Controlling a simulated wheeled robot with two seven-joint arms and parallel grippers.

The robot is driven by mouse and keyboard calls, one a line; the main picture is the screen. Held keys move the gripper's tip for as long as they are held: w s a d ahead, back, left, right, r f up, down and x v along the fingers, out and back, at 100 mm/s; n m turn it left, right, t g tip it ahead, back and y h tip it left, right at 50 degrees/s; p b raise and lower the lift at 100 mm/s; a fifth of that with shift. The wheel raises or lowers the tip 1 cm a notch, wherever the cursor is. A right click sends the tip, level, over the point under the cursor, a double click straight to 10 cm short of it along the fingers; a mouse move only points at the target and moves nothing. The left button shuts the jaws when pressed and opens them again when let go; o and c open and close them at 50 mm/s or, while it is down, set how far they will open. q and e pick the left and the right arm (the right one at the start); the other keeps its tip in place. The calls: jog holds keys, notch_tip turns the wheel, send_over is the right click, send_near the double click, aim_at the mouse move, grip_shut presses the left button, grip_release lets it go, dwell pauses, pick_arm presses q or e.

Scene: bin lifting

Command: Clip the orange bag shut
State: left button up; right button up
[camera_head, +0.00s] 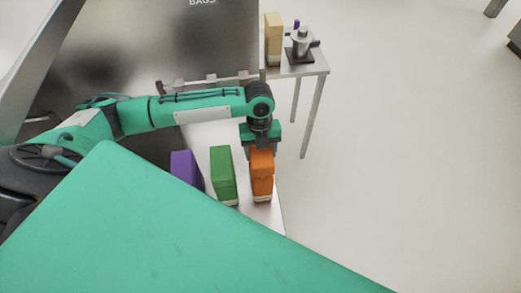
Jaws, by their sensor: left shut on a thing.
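The orange bag (262,179) stands upright at the right end of the white table, the rightmost in a row of bags. My left gripper (261,148) points down at the top of the orange bag and is shut, with its fingers around the bag's top edge. No separate clip can be made out there; the gripper hides much of the bag's top. My right gripper is not in view.
A green bag (223,175) and a purple bag (186,168) stand to the left of the orange one. A small side table (312,69) at the back holds a tan bag (274,38) and a grey metal device (301,43). Open floor lies to the right.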

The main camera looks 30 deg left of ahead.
pick_arm(q)
jog(key=shift+f+b, duration=0.3)
jog(key=shift+f, duration=0.5)
jog(key=shift+f, duration=0.2)
jog(key=shift+f+b, duration=0.3)
jog(key=shift+f, duration=0.55)
dwell(0.9)
dwell(0.4)
jog(key=o, duration=1.4)
jog(key=shift+r+p, duration=0.1)
jog(key=shift+p, duration=0.3)
